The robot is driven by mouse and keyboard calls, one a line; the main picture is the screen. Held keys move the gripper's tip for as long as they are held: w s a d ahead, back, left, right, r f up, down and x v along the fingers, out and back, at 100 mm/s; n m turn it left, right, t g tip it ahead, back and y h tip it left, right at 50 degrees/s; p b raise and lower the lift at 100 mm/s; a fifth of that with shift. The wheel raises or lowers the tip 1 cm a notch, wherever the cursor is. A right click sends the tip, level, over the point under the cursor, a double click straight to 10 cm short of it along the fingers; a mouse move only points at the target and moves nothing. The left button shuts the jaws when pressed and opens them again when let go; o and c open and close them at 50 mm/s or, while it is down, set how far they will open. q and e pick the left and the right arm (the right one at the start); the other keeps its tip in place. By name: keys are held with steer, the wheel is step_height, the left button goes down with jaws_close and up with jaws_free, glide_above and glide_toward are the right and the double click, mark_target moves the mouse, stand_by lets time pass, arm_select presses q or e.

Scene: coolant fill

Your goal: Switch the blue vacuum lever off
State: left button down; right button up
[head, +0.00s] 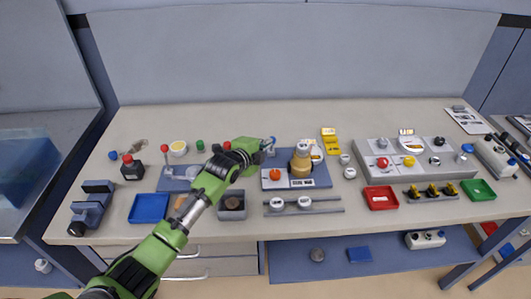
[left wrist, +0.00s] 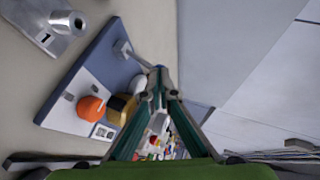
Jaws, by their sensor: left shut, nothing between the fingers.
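The vacuum lever (left wrist: 138,57) shows in the left wrist view as a thin grey rod with a small blue tip, rising from a grey block at the edge of a blue-grey plate (left wrist: 93,62). In the head view the lever's post (head: 271,152) stands at the plate's back left corner. My left gripper (head: 268,146) is shut and empty, right at the lever. In the left wrist view its closed fingertips (left wrist: 158,88) are at the blue tip and partly cover it; I cannot tell whether they touch. My right gripper is not in view.
The plate also carries an orange knob (head: 275,175) and a tan bottle-like part (head: 300,160) close to my gripper. A blue tray (head: 149,208), a red tray (head: 381,198) and a grey panel with buttons (head: 425,172) stand on the bench. The bench's back strip is mostly clear.

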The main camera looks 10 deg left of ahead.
arm_select(q)
steer(key=w+a+r+n+g, duration=0.1)
steer(key=w+r+g, duration=0.2)
steer(key=w+g, duration=0.1)
steer(key=shift+w+a+r, duration=0.15)
steer(key=shift+w+a, duration=0.1)
steer(key=shift+w, duration=0.55)
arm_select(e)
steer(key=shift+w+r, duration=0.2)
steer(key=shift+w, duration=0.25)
arm_select(q)
steer(key=shift+s, duration=0.1)
